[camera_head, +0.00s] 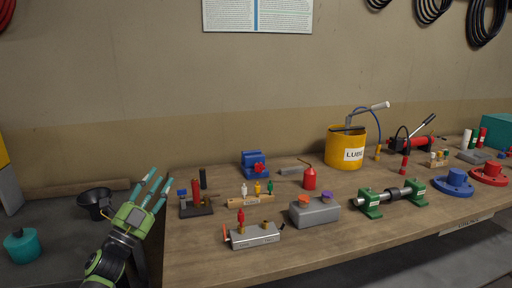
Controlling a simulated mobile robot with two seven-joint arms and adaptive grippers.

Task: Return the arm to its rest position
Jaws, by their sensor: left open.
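My left gripper (152,187) is at the lower left of the head view, at the end of my green and black arm. Its pale teal fingers are spread and empty, pointing up and to the right. It shows just left of the wooden bench's left end, near a small dark stand with red and blue-topped parts (196,200). It appears apart from the things around it. My right gripper is not in view.
The wooden bench (190,258) holds a yellow lube bucket (340,150), a grey box (314,213), a silver block (254,236), a red oil can (309,179) and blue and red flanges. A black funnel (94,203) and teal pot (22,246) stand at left.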

